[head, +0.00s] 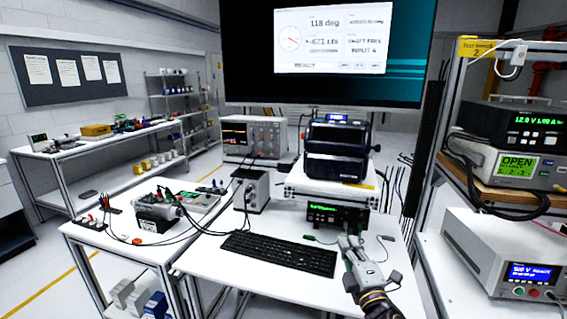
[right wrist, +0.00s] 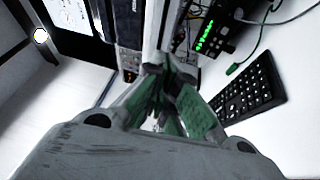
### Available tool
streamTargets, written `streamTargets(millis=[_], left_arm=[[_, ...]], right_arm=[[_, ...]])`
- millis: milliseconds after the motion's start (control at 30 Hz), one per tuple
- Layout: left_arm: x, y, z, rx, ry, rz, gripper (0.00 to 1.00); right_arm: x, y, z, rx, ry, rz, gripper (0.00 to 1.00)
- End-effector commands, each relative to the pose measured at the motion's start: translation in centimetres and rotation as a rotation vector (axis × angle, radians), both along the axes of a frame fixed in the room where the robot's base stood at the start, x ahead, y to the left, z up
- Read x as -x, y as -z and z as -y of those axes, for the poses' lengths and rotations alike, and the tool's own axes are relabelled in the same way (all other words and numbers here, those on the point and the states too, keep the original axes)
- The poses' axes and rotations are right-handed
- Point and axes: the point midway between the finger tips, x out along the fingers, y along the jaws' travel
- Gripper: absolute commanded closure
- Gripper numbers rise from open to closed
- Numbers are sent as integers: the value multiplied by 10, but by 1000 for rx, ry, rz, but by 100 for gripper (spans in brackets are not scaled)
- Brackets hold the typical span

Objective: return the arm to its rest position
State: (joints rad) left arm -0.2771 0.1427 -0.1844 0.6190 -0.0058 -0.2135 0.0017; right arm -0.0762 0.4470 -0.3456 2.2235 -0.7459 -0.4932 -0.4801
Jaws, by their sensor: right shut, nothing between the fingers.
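My right arm comes in from the bottom right of the head view. Its gripper (head: 348,241) is over the front right of the white bench, to the right of the black keyboard (head: 279,253). In the right wrist view the fingers of the right gripper (right wrist: 165,85) are shut with nothing between them. The keyboard also shows there at the right (right wrist: 250,95), apart from the fingers. My left arm and gripper are not in the head view.
A black instrument with a green display (head: 338,215) stands just beyond the right gripper. A large monitor (head: 325,50) hangs above the bench. A servo-like device (head: 157,205) with cables sits on the left bench. A rack with power supplies (head: 505,240) stands at the right.

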Motion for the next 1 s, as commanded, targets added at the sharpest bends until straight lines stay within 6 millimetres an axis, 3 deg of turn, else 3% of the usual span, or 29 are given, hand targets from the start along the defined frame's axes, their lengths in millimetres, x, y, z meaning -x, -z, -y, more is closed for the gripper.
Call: streamTargets(millis=[267,467,800,1000], left_arm=[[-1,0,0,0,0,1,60],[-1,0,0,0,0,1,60],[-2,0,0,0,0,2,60],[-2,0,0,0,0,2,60]], right_arm=[[26,68,40,-349,172,-288,100],[59,122,58,-575,305,-499,100],[144,206,66,-913,550,-868,100],[193,234,61,-1045,670,-1041,100]])
